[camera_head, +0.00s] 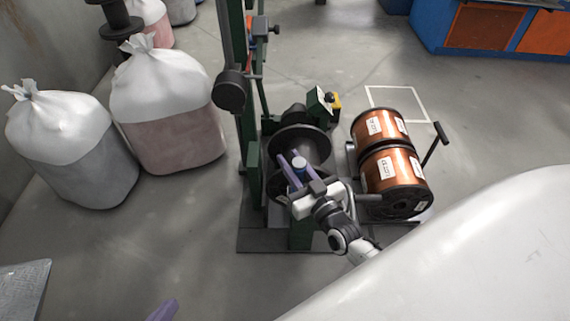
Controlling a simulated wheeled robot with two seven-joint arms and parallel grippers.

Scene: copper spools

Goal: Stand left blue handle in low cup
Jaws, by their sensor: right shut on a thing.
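A small blue handle (299,162) with a round, lighter top stands out between the purple fingers of my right gripper (294,168). The gripper is shut on it, in front of the black round flange of the green machine. The lower part of the handle is hidden by the fingers and wrist. Of my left gripper (164,311) only a purple fingertip shows at the bottom edge, so its opening cannot be seen. I cannot make out a low cup; it may be hidden behind my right gripper and arm.
The green machine (252,155) with its black flange (312,145) stands at the centre. Two copper spools (392,168) rest on a cart right of it. White-topped bags (150,80) stand at left.

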